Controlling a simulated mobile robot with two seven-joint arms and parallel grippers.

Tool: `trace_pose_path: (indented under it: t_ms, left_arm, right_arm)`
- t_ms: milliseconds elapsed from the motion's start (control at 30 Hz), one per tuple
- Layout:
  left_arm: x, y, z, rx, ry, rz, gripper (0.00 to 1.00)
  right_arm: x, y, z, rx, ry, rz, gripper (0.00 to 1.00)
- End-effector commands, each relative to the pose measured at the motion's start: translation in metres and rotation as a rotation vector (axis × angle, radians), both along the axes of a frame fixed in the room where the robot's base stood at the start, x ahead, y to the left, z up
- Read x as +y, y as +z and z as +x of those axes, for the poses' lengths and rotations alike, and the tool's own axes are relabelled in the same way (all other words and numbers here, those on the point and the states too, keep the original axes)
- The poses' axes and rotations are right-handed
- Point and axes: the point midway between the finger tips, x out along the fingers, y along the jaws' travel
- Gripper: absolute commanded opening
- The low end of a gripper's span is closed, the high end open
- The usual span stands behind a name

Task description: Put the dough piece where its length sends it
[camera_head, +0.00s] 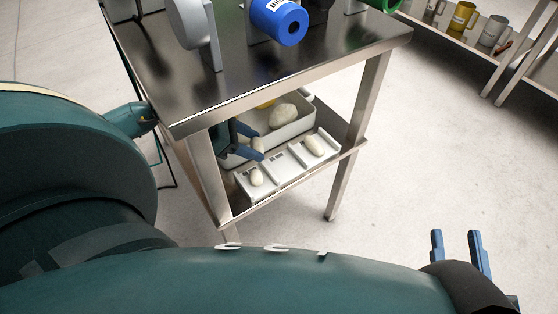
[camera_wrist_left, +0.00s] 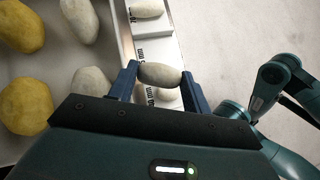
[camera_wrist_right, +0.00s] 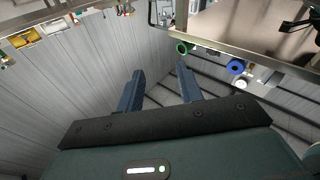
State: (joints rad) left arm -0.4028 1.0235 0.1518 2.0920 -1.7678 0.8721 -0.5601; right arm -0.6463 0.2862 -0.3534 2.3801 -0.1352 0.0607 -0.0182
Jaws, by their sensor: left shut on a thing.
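My left gripper (camera_head: 248,143) is shut on a pale oval dough piece (camera_wrist_left: 160,75), held crosswise between its blue fingers (camera_wrist_left: 161,85). In the head view the held piece (camera_head: 258,145) is over the edge area between the crate and the white divided tray (camera_head: 284,169) on the lower shelf. The tray's left compartment holds a pale piece (camera_head: 256,177) and its right one another (camera_head: 315,146); the middle one looks empty. Labels in mm show in the left wrist view, only partly legible. My right gripper (camera_head: 460,250) is open and empty, away from the table.
A white crate (camera_head: 298,129) beside the tray holds several pale and yellow pieces. The steel tabletop (camera_head: 270,66) overhangs the shelf, and a table leg (camera_head: 358,130) stands right of the tray. A blue roll (camera_head: 280,20) is on top. Open floor lies to the right.

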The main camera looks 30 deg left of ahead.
Motion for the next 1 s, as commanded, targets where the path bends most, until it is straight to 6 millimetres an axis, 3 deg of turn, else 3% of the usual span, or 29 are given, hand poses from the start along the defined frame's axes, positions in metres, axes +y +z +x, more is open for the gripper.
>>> trace_pose_path:
  t_ms: [433, 500, 733, 1000]
  left_arm:
    - [-0.047, 0.001, 0.048, -0.005, -0.001, -0.002, 0.23]
    - [-0.045, -0.017, 0.045, 0.004, 0.002, -0.001, 0.23]
    - [-0.044, -0.031, 0.045, 0.002, 0.001, -0.001, 0.23]
    - [-0.044, -0.070, 0.045, 0.002, 0.001, 0.000, 0.23]
  right_arm:
    - [0.003, -0.004, 0.000, 0.005, 0.014, 0.039, 0.36]
    - [0.003, -0.007, 0.000, 0.005, 0.017, 0.050, 0.36]
    - [0.005, -0.001, 0.002, -0.006, 0.026, 0.069, 0.36]
    - [0.007, -0.007, 0.000, 0.001, 0.047, 0.110, 0.36]
